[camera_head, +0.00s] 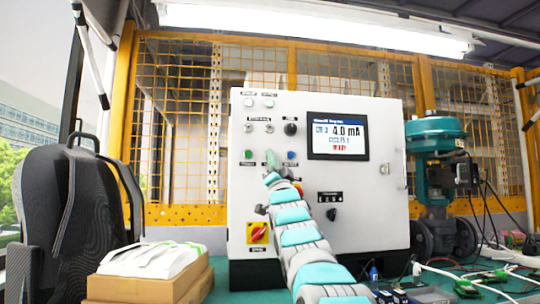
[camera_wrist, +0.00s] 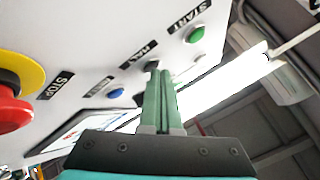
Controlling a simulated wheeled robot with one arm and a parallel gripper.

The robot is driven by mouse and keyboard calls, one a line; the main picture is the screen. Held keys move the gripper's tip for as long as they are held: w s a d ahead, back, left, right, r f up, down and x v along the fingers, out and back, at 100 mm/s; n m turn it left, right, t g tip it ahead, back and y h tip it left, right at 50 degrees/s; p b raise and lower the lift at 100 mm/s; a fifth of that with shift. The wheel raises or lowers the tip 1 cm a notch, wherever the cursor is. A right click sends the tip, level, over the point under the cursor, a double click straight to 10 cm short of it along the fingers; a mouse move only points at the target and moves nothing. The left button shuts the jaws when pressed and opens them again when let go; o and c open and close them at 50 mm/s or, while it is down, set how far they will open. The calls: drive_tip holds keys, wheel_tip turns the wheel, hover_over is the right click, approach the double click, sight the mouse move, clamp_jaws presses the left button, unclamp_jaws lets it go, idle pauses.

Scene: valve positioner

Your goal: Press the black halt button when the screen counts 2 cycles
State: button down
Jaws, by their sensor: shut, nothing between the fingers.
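The white control panel (camera_head: 365,205) stands ahead with a lit screen (camera_head: 338,140). The screen reads about 4.0 mA in large digits; its smaller lines, including any cycle count, are too small to read surely. My gripper (camera_head: 270,160) is shut and empty, at the button row between the green and blue buttons. In the wrist view its green fingers (camera_wrist: 161,72) are together, tips at the black halt button (camera_wrist: 152,65), which they partly cover. The label (camera_wrist: 137,54) lies beside it. I cannot tell whether the tips touch the button.
The green start button (camera_wrist: 196,35) and a blue button (camera_wrist: 115,94) flank the halt button. A red stop button (camera_wrist: 12,112) on yellow is farther left. A red-yellow switch (camera_head: 257,233) is lower on the panel. A cardboard box (camera_head: 150,286) and green valve (camera_head: 436,132) stand either side.

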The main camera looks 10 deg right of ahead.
idle(0.4)
drive_tip(key=shift+s+b, duration=0.35)
drive_tip(key=shift+s, duration=0.4)
drive_tip(key=shift+s, duration=0.1)
drive_tip(key=s+b, duration=0.2)
drive_tip(key=s, duration=0.2)
drive_tip(key=shift+s, duration=0.4)
idle(0.5)
